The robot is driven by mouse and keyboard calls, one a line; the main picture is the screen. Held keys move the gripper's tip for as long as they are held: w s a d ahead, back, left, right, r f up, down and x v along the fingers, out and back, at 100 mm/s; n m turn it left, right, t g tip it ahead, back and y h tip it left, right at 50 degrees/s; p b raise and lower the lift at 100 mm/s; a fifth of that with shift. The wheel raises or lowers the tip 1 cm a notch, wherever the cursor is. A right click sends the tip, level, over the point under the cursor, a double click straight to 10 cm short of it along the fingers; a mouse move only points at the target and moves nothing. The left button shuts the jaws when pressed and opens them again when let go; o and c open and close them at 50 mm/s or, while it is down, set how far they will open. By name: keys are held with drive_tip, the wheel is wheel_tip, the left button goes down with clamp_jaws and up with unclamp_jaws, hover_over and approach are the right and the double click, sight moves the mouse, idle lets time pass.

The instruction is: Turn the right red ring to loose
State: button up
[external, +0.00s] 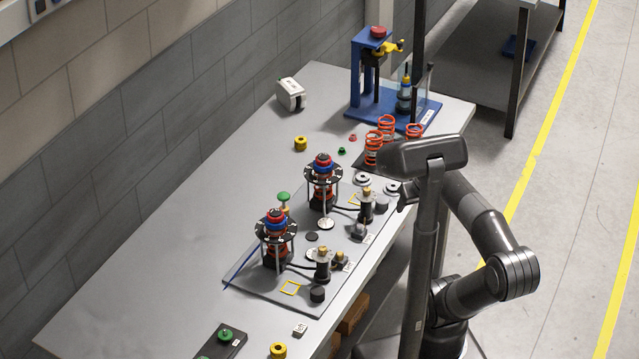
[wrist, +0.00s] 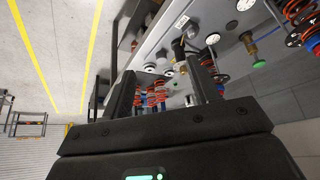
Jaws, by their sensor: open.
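The right red ring (external: 323,158) sits on top of the right shock-like assembly, above a blue ring and a dark slotted disc. The left red ring (external: 276,214) tops a matching assembly nearer the camera. Both assemblies stand upright on a grey chassis plate (external: 262,297). My gripper (external: 404,193) is at the table's right edge, to the right of the right assembly and apart from it, partly hidden by my arm. In the wrist view my gripper (wrist: 164,84) is open, its fingers spread with nothing held. Red and blue coiled parts show beyond the fingers.
Several orange springs (external: 373,148) and a blue press stand (external: 362,70) are at the far end. Black cylinders with brass tops (external: 366,205) stand on the plate between the right assembly and my arm. A green knob (external: 283,197) stands between the assemblies.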

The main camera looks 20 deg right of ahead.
drive_tip(key=shift+o, duration=0.6)
drive_tip(key=r, duration=0.4)
drive_tip(key=shift+w+a, duration=0.2)
drive_tip(key=shift+w, duration=0.1)
drive_tip(key=w+a+m+g+y, duration=0.2)
drive_tip(key=w+a+m+y, duration=0.15)
drive_tip(key=w, duration=0.45)
drive_tip(key=w+a+m+g+y, duration=0.3)
drive_tip(key=w+m, duration=0.1)
drive_tip(key=w, duration=0.3)
drive_tip(key=w+a+m+g+y, duration=0.2)
drive_tip(key=w+a+m+y, duration=0.15)
drive_tip(key=w, duration=0.45)
drive_tip(key=w+d+m+y, duration=0.5)
drive_tip(key=w+d+y, duration=0.15)
drive_tip(key=w, duration=0.45)
drive_tip(key=y, duration=0.2)
approach(328, 157)
drive_tip(key=w+a, duration=0.1)
drive_tip(key=a, duration=0.1)
drive_tip(key=shift+m+h, duration=0.25)
drive_tip(key=shift+m, duration=0.15)
drive_tip(key=a, duration=0.7)
drive_tip(key=s+a, duration=0.1)
drive_tip(key=a, duration=0.2)
drive_tip(key=shift+s+a, duration=0.1)
drive_tip(key=shift+a, duration=0.2)
drive_tip(key=shift+c, duration=0.3)
drive_tip(key=shift+g, duration=0.4)
drive_tip(key=c, duration=0.9)
